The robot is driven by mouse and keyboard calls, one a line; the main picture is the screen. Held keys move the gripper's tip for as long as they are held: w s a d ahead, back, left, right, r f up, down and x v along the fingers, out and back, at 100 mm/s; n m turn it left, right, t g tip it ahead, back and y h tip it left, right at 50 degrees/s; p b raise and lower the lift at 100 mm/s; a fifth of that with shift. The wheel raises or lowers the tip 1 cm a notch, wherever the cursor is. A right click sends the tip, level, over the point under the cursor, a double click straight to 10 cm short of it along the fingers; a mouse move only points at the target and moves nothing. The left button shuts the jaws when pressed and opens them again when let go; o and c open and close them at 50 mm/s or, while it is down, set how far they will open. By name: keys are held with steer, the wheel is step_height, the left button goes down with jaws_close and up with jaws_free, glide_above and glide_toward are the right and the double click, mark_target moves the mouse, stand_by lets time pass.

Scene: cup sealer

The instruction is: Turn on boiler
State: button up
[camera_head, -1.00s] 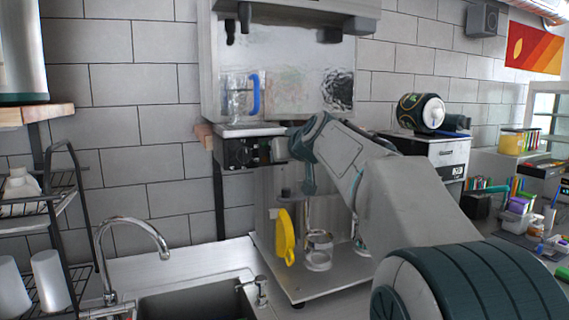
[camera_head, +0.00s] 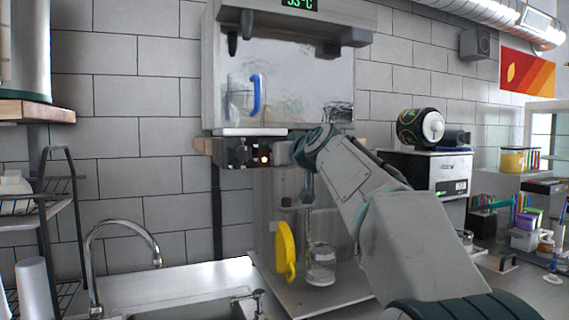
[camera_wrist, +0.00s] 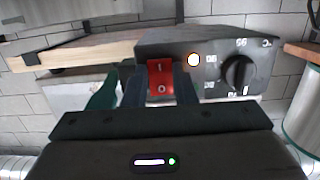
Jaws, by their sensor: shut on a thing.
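The boiler (camera_head: 285,72) is the metal unit on the tiled wall, with a green display (camera_head: 299,3) at its top reading about 53 °C. A red rocker switch (camera_wrist: 161,77) marked I and O sits beside the lamp. My gripper (camera_wrist: 160,90) is shut on the red switch, one finger at each side. In the head view, my gripper (camera_head: 288,153) is at the panel's right end, its fingertips hard to see.
A yellow object (camera_head: 286,250) and a glass (camera_head: 320,265) are below the panel by the metal stand. A sink tap (camera_head: 120,235) and black rack (camera_head: 60,215) are at left.

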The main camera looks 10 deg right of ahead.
steer(key=o, duration=1)
steer(key=b+v, duration=0.3)
steer(key=v, duration=1)
steer(key=shift+s+d+b, duration=0.1)
steer(key=shift+s+b, duration=0.2)
steer(key=shift+s, duration=0.1)
